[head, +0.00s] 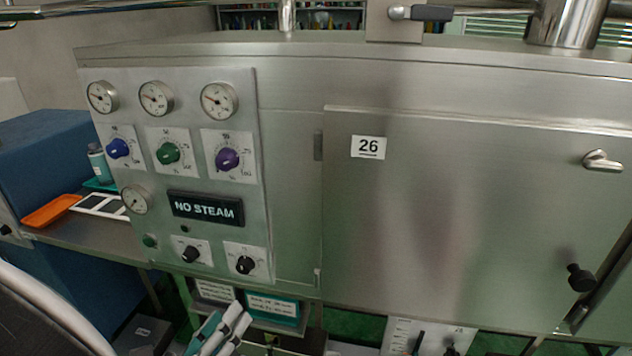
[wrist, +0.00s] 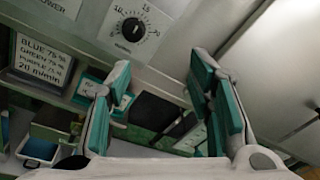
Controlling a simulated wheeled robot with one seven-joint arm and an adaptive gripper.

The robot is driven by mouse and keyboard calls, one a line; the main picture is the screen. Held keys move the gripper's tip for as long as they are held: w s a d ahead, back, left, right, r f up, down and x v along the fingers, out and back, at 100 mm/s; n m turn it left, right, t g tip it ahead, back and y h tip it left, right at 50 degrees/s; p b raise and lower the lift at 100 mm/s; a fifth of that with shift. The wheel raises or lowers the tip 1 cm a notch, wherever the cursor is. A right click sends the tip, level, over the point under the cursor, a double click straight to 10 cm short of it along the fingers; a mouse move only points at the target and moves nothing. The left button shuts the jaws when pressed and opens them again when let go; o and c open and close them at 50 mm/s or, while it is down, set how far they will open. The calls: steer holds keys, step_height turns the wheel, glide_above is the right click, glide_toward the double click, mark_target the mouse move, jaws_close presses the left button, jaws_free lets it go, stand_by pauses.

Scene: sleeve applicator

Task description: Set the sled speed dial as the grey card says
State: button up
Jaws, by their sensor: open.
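The wrist view shows a black round dial (wrist: 132,29) on a white scale plate with numbers such as 10 and 15; its lower label is blurred. It appears to be the lower right black dial (head: 245,264) in the head view. I cannot tell its exact setting. A pale, dark-framed card (wrist: 42,62) reads BLUE 75 %, GREEN 75 %, PURPLE 75 %, 20 m/min; in the head view its text (head: 213,290) is too small. My gripper (wrist: 162,62) is open and empty, teal-padded fingers apart, below the dial and not touching it. It also shows in the head view (head: 222,325).
The panel also holds blue (head: 118,148), green (head: 168,153) and purple (head: 228,159) dials, several gauges, a NO STEAM sign (head: 206,208) and another black dial (head: 190,253). A teal-framed card (head: 272,306) hangs below. A steel door (head: 460,220) is at right.

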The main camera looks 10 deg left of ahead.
mark_target(242, 270)
steer(key=w, duration=0.4)
steer(key=w+a+f+n+y, duration=0.1)
steer(key=w, duration=0.3)
steer(key=w+n, duration=0.1)
steer(key=w, duration=0.3)
steer(key=shift+w+a+f+t+y+p, duration=0.2)
steer(key=shift+a+f+t+y+p, duration=0.1)
steer(key=shift+a+f+y+p, duration=0.1)
steer(key=shift+d, duration=0.1)
jaws_close()
